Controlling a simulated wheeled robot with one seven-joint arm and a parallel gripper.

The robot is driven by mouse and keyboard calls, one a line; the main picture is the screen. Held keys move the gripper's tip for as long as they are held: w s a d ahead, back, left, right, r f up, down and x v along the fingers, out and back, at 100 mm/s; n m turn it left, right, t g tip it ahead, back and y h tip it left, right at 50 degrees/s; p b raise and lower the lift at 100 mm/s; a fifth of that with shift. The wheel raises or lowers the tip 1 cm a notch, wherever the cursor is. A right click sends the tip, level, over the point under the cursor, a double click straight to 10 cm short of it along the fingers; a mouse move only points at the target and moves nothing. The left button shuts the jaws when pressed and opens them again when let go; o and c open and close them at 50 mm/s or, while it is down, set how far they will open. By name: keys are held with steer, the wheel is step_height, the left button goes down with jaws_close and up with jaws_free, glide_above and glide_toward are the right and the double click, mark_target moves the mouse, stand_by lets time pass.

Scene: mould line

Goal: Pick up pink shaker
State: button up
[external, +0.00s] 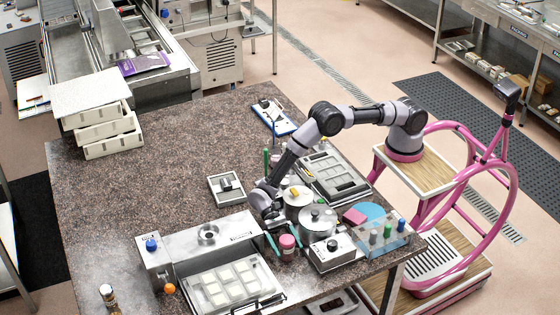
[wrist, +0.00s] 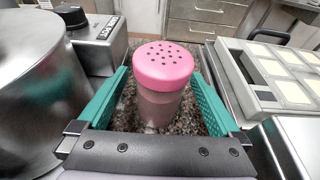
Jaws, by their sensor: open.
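The pink shaker (external: 287,243) stands upright on the speckled stone worktop (external: 150,190). In the wrist view, its pink perforated lid sits on a paler, translucent-looking body (wrist: 160,104). My gripper (external: 286,247) is open around it, with one teal finger on each side. In the wrist view, my gripper (wrist: 160,85) shows small gaps between the fingers and the shaker.
A metal pot (external: 317,220) stands close beside the shaker, also large at left in the wrist view (wrist: 30,90). A control box with a black knob (external: 333,252) is to its right. A moulding tray (external: 232,284) is to its left.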

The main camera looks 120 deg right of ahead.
steer(key=c, duration=1.5)
steer(key=shift+r, duration=0.15)
steer(key=shift+c, duration=0.2)
